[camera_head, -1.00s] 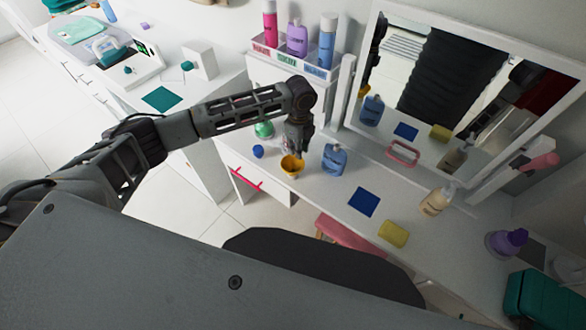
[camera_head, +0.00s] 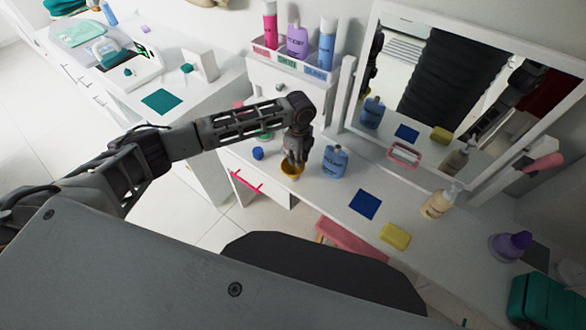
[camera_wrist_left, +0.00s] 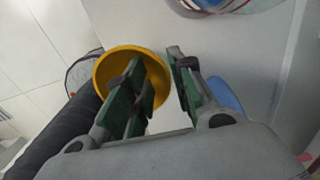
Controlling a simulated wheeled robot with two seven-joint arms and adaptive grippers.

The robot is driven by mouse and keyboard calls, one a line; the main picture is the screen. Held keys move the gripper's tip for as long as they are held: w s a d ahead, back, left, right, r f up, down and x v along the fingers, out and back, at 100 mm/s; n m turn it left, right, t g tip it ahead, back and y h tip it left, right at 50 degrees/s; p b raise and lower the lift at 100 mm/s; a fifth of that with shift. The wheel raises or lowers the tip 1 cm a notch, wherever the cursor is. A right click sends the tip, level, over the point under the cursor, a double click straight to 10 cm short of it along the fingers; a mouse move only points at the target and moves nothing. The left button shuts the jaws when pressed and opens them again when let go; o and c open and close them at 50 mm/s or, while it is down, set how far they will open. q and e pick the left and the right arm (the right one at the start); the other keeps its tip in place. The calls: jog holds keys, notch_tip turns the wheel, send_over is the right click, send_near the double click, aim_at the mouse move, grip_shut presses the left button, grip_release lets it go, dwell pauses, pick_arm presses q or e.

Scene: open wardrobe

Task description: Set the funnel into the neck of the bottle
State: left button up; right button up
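The yellow-orange funnel (camera_head: 291,173) is on the white dressing table, left of the blue bottle (camera_head: 336,160), which stands upright. My left gripper (camera_head: 295,162) reaches down to the funnel from above. In the left wrist view, its fingers (camera_wrist_left: 155,60) are apart; one is over the funnel's mouth (camera_wrist_left: 130,54) and the other is just outside its right rim. I cannot tell whether either finger touches the funnel. The funnel's lower part is hidden. My right gripper is not in view.
A small blue round object (camera_head: 258,153) lies left of the funnel. A dark blue square (camera_head: 365,204), a yellow sponge-like block (camera_head: 396,236) and a cream pump bottle (camera_head: 440,201) are to the right. A mirror (camera_head: 450,90) and a bottle rack (camera_head: 290,61) stand behind.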

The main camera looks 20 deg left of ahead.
pick_arm(q)
jog(key=shift+s+f, duration=0.1)
jog(key=shift+f, duration=0.1)
jog(key=c, duration=0.5)
jog(key=shift+o, duration=0.2)
jog(key=shift+r+p, duration=0.35)
jog(key=shift+p, duration=0.05)
grip_shut()
jog(key=shift+w+r+p, duration=0.2)
jog(key=shift+r+p, duration=0.3)
jog(key=shift+r, duration=0.05)
jog(key=shift+r, duration=0.2)
jog(key=shift+r+p, duration=0.15)
jog(key=shift+p, duration=0.35)
jog(key=shift+s+r+p, duration=0.1)
jog(key=shift+r+p, duration=0.15)
jog(key=shift+p, duration=0.3)
jog(key=shift+r, duration=0.1)
dwell(0.3)
